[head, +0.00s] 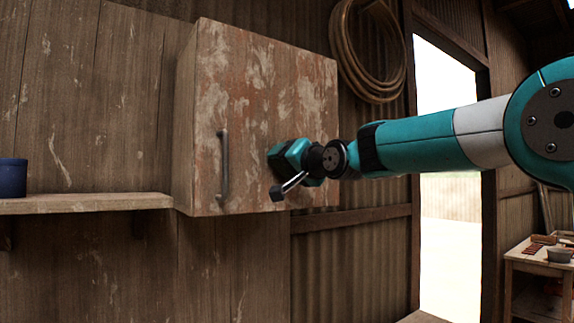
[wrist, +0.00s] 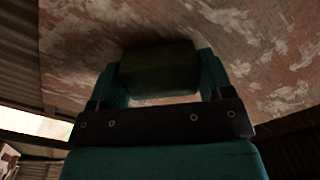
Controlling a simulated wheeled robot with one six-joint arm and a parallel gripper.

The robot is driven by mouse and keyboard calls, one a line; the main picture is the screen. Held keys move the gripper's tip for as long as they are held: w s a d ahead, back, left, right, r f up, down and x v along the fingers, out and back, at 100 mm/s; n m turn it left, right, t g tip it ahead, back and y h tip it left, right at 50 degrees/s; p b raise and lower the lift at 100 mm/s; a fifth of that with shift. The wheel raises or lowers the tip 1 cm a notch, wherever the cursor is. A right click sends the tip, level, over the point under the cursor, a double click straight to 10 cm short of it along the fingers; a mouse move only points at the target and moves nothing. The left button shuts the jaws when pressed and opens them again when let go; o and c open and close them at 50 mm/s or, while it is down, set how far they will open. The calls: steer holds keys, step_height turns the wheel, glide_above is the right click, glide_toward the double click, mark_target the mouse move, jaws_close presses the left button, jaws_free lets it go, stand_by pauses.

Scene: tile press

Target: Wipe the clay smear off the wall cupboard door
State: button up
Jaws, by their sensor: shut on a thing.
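The wall cupboard door (head: 255,85) is shut, with reddish-brown, worn paint and many pale blotches. It fills the upper part of the wrist view (wrist: 270,60). I cannot tell which pale patch is the clay smear. My gripper (head: 283,158) is at the door's lower right part, right of the handle. In the wrist view its two teal fingers are shut on a dark olive block (wrist: 158,72), which looks like a sponge or pad. The block is at or very close to the door face; contact is not clear. In the head view the block is hidden or not distinguishable.
A dark vertical handle (head: 223,165) stands out from the door's left side. A wooden shelf (head: 90,203) with a blue pot (head: 12,177) is at the left. A coiled hose (head: 372,50) hangs right of the cupboard.

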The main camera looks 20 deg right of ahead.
steer(key=shift+w+d, duration=0.25)
steer(key=shift+d, duration=0.7)
steer(key=shift+w+d, duration=0.25)
steer(key=shift+d, duration=0.7)
steer(key=w+d+p, duration=0.1)
steer(key=w+d, duration=0.1)
steer(key=d, duration=0.5)
steer(key=shift+w+d, duration=0.2)
steer(key=shift+w, duration=0.2)
